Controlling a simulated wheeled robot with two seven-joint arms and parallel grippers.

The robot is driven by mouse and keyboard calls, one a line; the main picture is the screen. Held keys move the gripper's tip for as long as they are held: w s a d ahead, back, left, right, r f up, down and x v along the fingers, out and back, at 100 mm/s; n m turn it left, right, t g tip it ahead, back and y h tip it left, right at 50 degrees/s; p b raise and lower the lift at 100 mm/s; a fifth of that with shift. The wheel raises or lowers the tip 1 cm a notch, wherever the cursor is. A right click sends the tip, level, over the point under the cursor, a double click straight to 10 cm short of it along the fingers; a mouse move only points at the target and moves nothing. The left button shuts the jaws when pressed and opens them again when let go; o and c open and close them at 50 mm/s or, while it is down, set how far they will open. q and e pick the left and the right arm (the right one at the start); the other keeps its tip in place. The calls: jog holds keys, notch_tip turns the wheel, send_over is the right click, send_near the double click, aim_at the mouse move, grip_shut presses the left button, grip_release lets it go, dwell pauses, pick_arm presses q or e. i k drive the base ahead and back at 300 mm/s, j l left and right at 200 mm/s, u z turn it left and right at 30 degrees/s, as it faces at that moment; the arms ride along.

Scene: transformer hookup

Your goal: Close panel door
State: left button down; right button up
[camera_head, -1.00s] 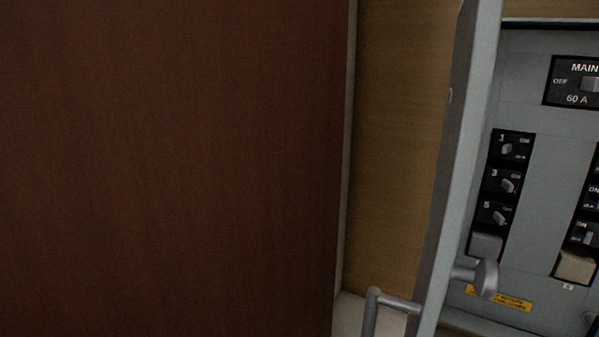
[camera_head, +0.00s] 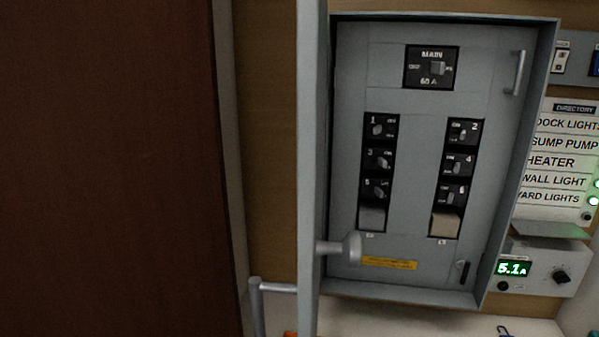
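The panel door (camera_head: 311,120) is a grey metal leaf seen almost edge-on in the head view, standing open at the left side of the breaker panel (camera_head: 420,150). A grey knob (camera_head: 345,248) sticks out to the right from the door's lower part. A bent grey bar handle (camera_head: 270,289) sticks out on its left side. The breaker panel's face is uncovered, with a main switch (camera_head: 432,68) at the top and two columns of small breakers below. Neither of my grippers is in view.
A dark brown board (camera_head: 110,170) fills the left. To the right are a directory label (camera_head: 560,155), a meter box (camera_head: 542,267) reading 5.1 A and switches (camera_head: 575,58). A pale surface (camera_head: 400,318) lies below the panel.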

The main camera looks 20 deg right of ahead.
aim_at(312, 16)
jog(key=k+z, duration=0.2)
jog(key=z, duration=0.15)
jog(key=k+z, duration=0.3)
jog(key=k+l+z, duration=0.1)
jog(key=z, duration=0.25)
